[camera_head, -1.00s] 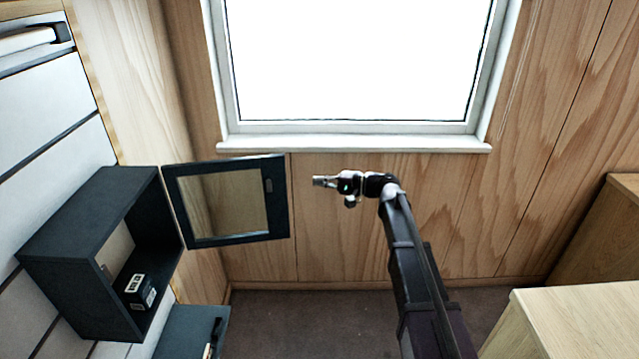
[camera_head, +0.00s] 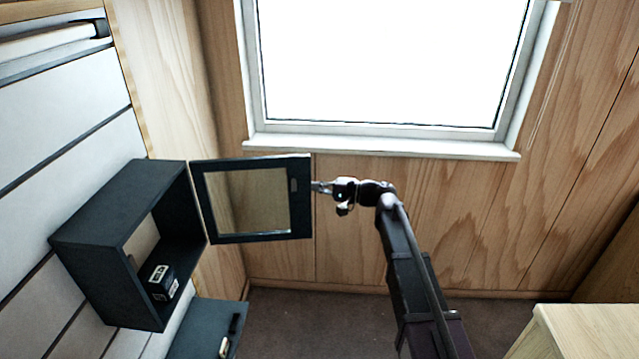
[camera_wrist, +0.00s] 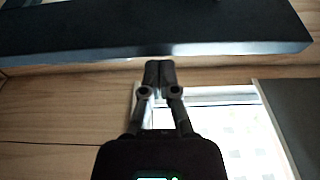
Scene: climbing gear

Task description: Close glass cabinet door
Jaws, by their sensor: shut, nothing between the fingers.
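The glass cabinet door (camera_head: 302,222) has a dark frame around a clear pane and stands wide open. It is hinged at the right front edge of the dark wall cabinet (camera_head: 110,205), whose front is uncovered. My gripper (camera_head: 316,186) is shut and empty, at the door's free outer edge near its small handle (camera_head: 294,185). I cannot tell whether the fingertips touch the frame. In the wrist view my gripper (camera_wrist: 159,68) points at a dark bar, likely the door frame (camera_wrist: 150,35), with the fingertips close below its edge.
A window (camera_head: 385,60) is in the wooden wall behind. A wooden cabinet (camera_head: 580,330) stands at the lower right. Dark floor (camera_head: 300,320) lies open between.

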